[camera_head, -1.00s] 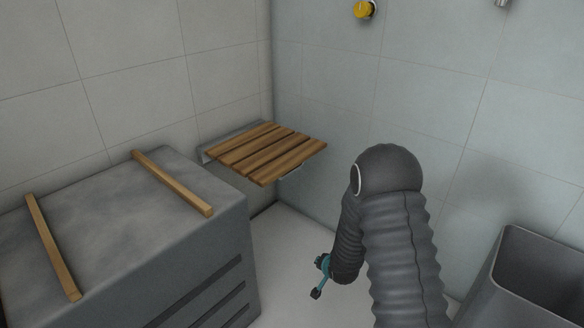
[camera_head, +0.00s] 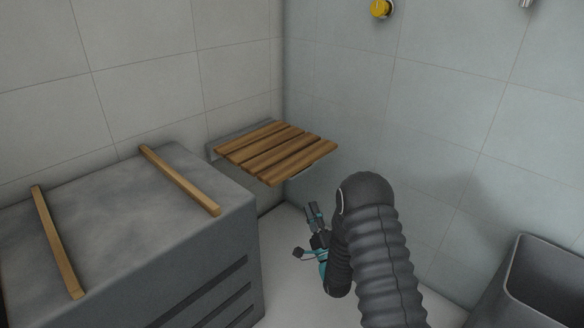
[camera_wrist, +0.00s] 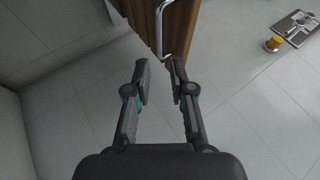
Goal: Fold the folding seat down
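The folding seat (camera_head: 277,152) has brown wooden slats and is fixed to the left wall near the corner. Its slats lie about level, out from the wall. In the wrist view the seat (camera_wrist: 148,22) shows at the top, with a bent metal bar (camera_wrist: 163,35) along it. My gripper (camera_head: 312,210) is below and in front of the seat, apart from it in the head view. In the wrist view my gripper (camera_wrist: 160,68) has its two fingers spread, with nothing between them, just short of the metal bar.
A grey block (camera_head: 120,215) with two wooden strips on top stands at the left. A grey bin-like basin (camera_head: 545,285) is at the lower right. A yellow knob (camera_head: 381,8) is on the right wall. Pale floor lies between them.

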